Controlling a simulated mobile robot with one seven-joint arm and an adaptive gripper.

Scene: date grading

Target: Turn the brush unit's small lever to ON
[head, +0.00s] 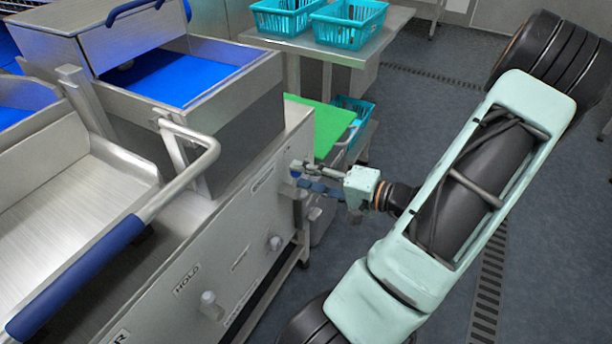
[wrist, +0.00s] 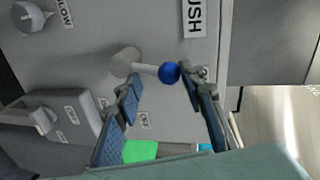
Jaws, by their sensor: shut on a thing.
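The brush unit's small lever (wrist: 147,68) is a pale rod with a blue ball knob (wrist: 169,72), projecting from a round hub on the grey panel in the wrist view. The rod points right in that view, towards a label (wrist: 194,17) of which "USH" is readable. My gripper (wrist: 160,86) is at the panel, its two blue-padded fingers on either side of the lever's knob end, shut on it. In the head view my gripper (head: 299,171) meets the far right end of the machine's front; the lever cannot be made out there. A small label (wrist: 145,120) lies below the hub.
In the wrist view a grey knob (wrist: 34,17) beside a "SLOW" label and a boxy switch (wrist: 38,119) are left of the lever. The head view shows a blue-gripped handle (head: 85,270), a white knob (head: 210,304) by "HOLD", and teal baskets (head: 348,24).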

